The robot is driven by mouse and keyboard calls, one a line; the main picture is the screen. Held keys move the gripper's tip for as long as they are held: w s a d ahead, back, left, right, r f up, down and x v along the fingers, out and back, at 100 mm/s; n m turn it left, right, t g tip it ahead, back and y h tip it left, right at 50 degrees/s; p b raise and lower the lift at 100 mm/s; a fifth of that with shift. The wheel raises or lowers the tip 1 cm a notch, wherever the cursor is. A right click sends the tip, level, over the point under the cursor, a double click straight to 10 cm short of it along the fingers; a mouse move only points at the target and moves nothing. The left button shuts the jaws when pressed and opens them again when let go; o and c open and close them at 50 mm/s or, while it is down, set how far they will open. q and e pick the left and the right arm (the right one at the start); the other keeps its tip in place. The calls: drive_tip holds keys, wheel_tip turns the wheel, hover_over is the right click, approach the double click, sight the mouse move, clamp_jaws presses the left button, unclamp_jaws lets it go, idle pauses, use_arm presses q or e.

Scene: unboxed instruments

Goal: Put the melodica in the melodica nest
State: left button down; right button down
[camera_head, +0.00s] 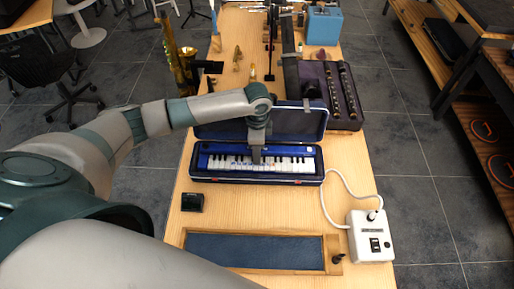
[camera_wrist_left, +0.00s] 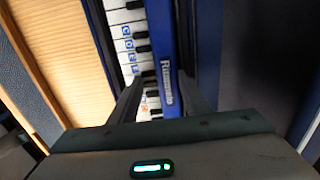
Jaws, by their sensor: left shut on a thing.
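The blue melodica (camera_head: 262,160) with black and white keys lies in an open blue case (camera_head: 312,122) in the middle of the table. My left gripper (camera_head: 257,156) reaches down into the case and is shut on the melodica near its middle. In the left wrist view its two fingers (camera_wrist_left: 158,95) stand on either side of the melodica (camera_wrist_left: 165,50). A shallow wooden tray with a dark blue lined recess (camera_head: 255,250), which looks like the melodica nest, lies empty at the near end of the table. My right gripper is not in view.
A small black box (camera_head: 192,201) lies left of the case front. A clarinet case (camera_head: 331,94), a saxophone (camera_head: 180,62) and a blue box (camera_head: 323,25) are farther back.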

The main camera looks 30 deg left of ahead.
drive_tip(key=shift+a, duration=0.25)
use_arm(q)
drive_tip(key=c, duration=1)
unclamp_jaws()
drive_tip(key=shift+f, duration=0.1)
drive_tip(key=shift+r+b, duration=0.3)
drive_tip(key=shift+r, duration=0.4)
wheel_tip(320, 180, up, 11)
drive_tip(key=b, duration=0.3)
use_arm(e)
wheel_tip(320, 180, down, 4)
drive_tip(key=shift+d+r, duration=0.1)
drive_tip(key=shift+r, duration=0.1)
